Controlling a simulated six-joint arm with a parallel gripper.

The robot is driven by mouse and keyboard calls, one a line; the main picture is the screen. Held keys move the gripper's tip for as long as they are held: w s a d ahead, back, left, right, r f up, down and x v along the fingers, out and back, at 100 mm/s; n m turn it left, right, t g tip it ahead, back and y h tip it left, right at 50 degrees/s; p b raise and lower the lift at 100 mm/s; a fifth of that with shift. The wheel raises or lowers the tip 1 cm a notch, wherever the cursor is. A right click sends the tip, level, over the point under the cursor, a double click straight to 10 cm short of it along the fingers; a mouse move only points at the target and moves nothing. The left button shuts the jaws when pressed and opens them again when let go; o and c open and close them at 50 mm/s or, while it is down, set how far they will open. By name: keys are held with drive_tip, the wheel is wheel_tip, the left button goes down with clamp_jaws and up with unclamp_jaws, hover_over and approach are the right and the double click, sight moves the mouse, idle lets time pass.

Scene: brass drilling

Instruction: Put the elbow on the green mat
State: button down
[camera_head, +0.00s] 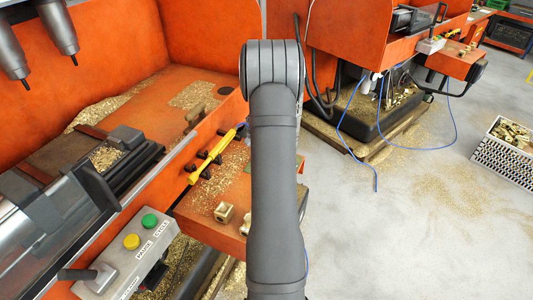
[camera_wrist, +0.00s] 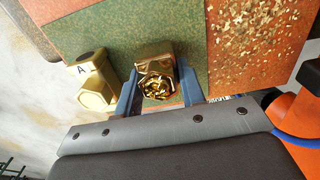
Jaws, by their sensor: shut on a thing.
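In the wrist view, my gripper (camera_wrist: 158,82) has its blue fingers shut on a brass elbow (camera_wrist: 155,57). The elbow's open end faces the camera and looks full of shiny chips. The green mat (camera_wrist: 108,38) lies behind and below the held elbow; I cannot tell whether the elbow touches it. In the head view my arm hides the gripper, the held elbow and most of the mat.
The orange shelf (camera_head: 213,228) carries scattered chips, small brass pieces (camera_head: 224,212) and a yellow-handled tool (camera_head: 212,156). A control box (camera_head: 130,262) with yellow and green buttons stands at its left. A crate of brass parts (camera_head: 507,152) is on the floor at far right.

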drive_tip(key=shift+f, duration=0.15)
drive_tip(key=c, duration=0.9)
unclamp_jaws()
wheel_tip(320, 180, up, 12)
drive_tip(key=shift+r, duration=0.15)
drive_tip(key=shift+f, duration=4.15)
drive_tip(key=shift+f, duration=0.15)
